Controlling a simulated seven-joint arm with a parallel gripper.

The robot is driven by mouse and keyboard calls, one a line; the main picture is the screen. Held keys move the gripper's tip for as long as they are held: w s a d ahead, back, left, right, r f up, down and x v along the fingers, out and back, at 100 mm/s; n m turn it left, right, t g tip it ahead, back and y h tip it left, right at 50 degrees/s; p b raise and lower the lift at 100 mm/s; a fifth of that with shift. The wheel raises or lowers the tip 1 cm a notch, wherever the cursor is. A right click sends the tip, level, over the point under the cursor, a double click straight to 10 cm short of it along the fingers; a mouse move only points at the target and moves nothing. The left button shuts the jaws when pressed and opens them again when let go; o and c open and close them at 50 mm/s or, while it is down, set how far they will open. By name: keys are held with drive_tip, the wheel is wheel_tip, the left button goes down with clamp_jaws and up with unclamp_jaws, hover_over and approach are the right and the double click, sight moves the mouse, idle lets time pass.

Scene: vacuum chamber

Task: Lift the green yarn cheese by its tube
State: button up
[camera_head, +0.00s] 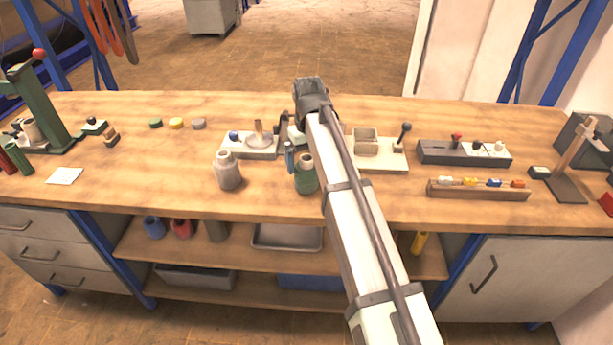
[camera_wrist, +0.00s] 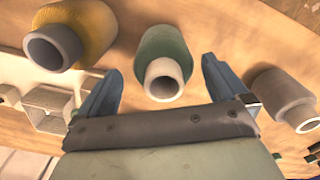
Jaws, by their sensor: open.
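The green yarn cheese (camera_head: 307,182) stands on the wooden bench, partly covered by my arm in the head view. In the wrist view, the green yarn cheese (camera_wrist: 166,45) has its pale hollow tube (camera_wrist: 163,80) pointing toward the camera. My gripper (camera_wrist: 162,66) is open, with one blue finger on each side of the tube and a gap on both sides. Nothing is between the fingers that they touch. In the head view, my gripper (camera_head: 290,157) shows one blue finger just left of the tube's top; the other finger is hidden.
A grey yarn cheese (camera_head: 228,174) stands left of the green one. A yellow yarn cheese (camera_wrist: 88,28) shows in the wrist view, hidden by my arm in the head view. Behind are a fixture with a spindle (camera_head: 262,145) and a white fixture (camera_head: 395,162).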

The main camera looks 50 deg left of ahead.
drive_tip(key=f, duration=0.5)
drive_tip(key=shift+s+a, duration=0.1)
drive_tip(key=shift+a, duration=0.1)
drive_tip(key=shift+r, duration=0.1)
drive_tip(key=c, duration=1.1)
